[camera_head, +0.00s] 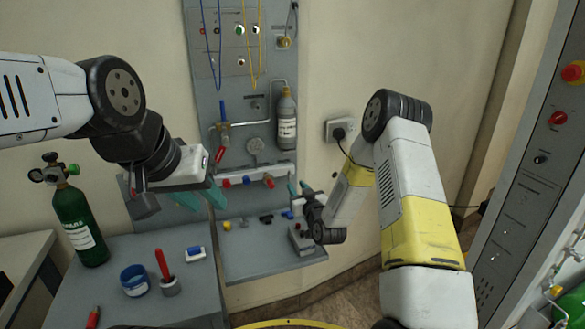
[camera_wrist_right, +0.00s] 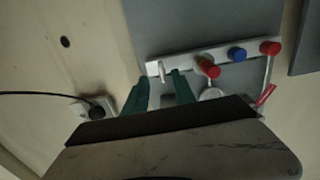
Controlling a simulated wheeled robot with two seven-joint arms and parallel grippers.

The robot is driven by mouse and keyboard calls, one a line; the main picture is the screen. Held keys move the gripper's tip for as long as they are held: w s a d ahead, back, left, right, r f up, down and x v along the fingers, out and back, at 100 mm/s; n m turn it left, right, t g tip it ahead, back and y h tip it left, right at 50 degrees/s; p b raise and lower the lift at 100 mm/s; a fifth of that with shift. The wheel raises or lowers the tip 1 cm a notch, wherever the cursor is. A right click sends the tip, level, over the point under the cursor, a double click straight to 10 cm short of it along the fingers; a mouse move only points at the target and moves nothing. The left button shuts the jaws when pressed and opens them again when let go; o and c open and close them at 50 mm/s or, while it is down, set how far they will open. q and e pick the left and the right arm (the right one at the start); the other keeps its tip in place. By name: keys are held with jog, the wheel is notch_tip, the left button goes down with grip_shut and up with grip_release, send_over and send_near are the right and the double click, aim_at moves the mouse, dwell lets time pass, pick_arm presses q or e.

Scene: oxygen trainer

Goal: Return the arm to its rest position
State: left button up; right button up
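My left gripper (camera_head: 202,198) has teal fingers that stand apart with nothing between them. My right arm (camera_head: 408,180), white and yellow, comes up from the lower right and bends toward the panel. Its gripper (camera_head: 299,188) is at the right end of the panel's valve rail and is small in the head view. In the right wrist view my right gripper (camera_wrist_right: 160,92) shows two teal fingers apart and empty, in front of the rail's end.
The grey wall panel (camera_head: 205,100) carries a valve rail (camera_wrist_right: 225,56) with red and blue knobs, a grey bottle (camera_head: 287,118) and a lower shelf (camera_head: 260,265). A green cylinder (camera_head: 80,228) and blue jar (camera_head: 134,280) stand on the bench. A plug socket (camera_head: 341,130) is behind my right arm.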

jog(key=s+d+r+g+h, duration=0.25)
jog(key=s+d+r, duration=0.2)
jog(key=r, duration=0.45)
jog(key=s+d+r+g+h, duration=0.1)
jog(key=s+d+r+g, duration=0.2)
jog(key=s+r, duration=0.5)
jog(key=s+d+r+m+g, duration=0.1)
jog(key=s+r+g, duration=0.1)
jog(key=s, duration=1.2)
jog(key=s+d+r+m+g, duration=0.2)
jog(key=s+r+g, duration=0.1)
jog(key=s, duration=1.1)
jog(key=shift+r, duration=0.45)
